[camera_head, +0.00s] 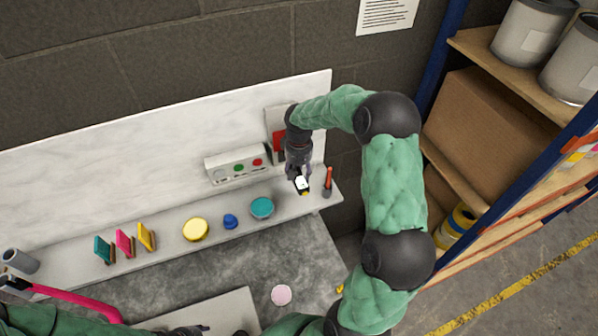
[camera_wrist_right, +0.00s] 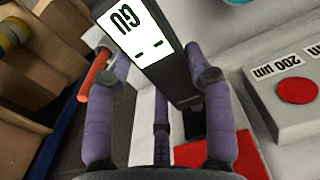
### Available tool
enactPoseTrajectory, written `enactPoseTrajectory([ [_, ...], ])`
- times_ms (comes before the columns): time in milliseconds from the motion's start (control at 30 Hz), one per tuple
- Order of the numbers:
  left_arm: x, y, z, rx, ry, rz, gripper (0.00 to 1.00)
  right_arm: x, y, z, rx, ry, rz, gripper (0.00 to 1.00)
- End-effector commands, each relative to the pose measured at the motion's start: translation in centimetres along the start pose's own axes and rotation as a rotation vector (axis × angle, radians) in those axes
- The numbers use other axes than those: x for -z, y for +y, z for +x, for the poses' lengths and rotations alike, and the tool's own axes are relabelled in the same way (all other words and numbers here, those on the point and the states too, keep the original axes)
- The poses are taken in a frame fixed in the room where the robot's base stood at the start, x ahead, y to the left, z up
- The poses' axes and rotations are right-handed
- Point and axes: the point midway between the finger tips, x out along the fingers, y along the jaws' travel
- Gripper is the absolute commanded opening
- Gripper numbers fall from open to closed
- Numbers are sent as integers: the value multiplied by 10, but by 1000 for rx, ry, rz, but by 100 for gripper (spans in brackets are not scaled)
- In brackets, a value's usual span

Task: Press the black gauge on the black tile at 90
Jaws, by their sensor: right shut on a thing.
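My right gripper (camera_head: 302,185) is over the right end of the shelf. It is shut on the black gauge (camera_wrist_right: 178,78), whose white screen shows two large characters and two dashes, upside down in the right wrist view. The gauge's white screen also shows in the head view (camera_head: 302,183). Purple-grey fingers flank the gauge in the wrist view. My left gripper (camera_head: 190,330) is partly seen at the bottom edge of the head view; its fingertips are too unclear to judge. I cannot make out a black tile in either view.
A control box (camera_head: 215,176) with coloured buttons stands left of the gripper. Teal, pink and yellow tiles (camera_head: 147,237), a yellow lid (camera_head: 195,230), a blue knob (camera_head: 230,221) and a teal disc (camera_head: 261,208) line the shelf. An orange-topped item (camera_head: 328,182) is close right.

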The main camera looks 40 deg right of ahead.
Motion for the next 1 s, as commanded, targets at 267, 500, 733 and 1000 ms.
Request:
enactPoseTrajectory([
  [267, 0, 0, 0, 0, 0, 0, 40, 3, 0, 0, 0, 1, 0, 14],
  [500, 0, 0, 0, 0, 0, 0, 40, 6, 0, -1, 0, 1, 0, 14],
  [733, 0, 0, 0, 0, 0, 0, 40, 8, 0, 0, 0, 1, 0, 14],
  [1000, 0, 0, 0, 0, 0, 0, 40, 11, 0, 0, 0, 1, 0, 14],
])
